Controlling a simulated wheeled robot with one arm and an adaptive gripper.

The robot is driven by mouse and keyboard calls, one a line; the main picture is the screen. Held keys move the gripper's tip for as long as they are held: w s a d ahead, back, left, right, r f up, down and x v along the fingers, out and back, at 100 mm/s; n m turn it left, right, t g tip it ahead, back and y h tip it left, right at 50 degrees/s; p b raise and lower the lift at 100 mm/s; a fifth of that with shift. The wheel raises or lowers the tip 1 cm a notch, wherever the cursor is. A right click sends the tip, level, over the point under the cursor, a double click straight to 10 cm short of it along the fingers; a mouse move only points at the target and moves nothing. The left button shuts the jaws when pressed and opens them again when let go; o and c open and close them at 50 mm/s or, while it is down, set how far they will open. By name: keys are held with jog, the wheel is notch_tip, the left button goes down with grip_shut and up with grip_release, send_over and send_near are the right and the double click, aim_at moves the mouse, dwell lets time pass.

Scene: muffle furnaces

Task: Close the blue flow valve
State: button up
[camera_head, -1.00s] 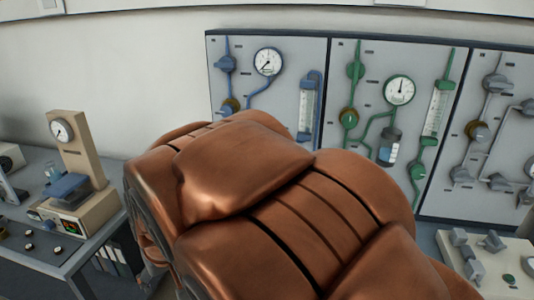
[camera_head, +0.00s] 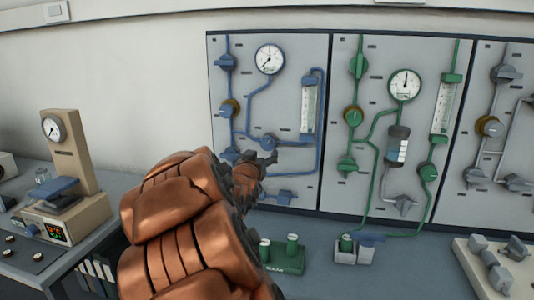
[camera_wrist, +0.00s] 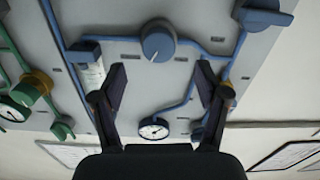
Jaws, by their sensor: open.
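The blue-piped panel (camera_head: 285,170) is on the wall in the middle of the head view. A round blue knob (camera_head: 267,142) sits on its lower pipe, just above my gripper (camera_head: 268,160). No label shows which blue valve is the flow valve. In the wrist view, which looks upside down, this blue knob (camera_wrist: 158,40) has a pale pointer mark and lies beyond the fingertips. My gripper (camera_wrist: 160,78) is open and empty, apart from the knob. Another blue valve (camera_head: 229,155) is left of my gripper, and one more (camera_head: 270,197) is below it.
A blue-piped gauge (camera_head: 270,59) and flow tube (camera_head: 309,105) are higher on the panel. The green-piped panel (camera_head: 375,60) is to the right. A green block (camera_head: 283,262) stands on the bench below.

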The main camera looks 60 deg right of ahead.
aim_at(267, 146)
jog(key=shift+x, duration=3.9)
jog(key=shift+s, duration=0.15)
jog(key=shift+c, duration=0.3)
jog(key=c, duration=1.1)
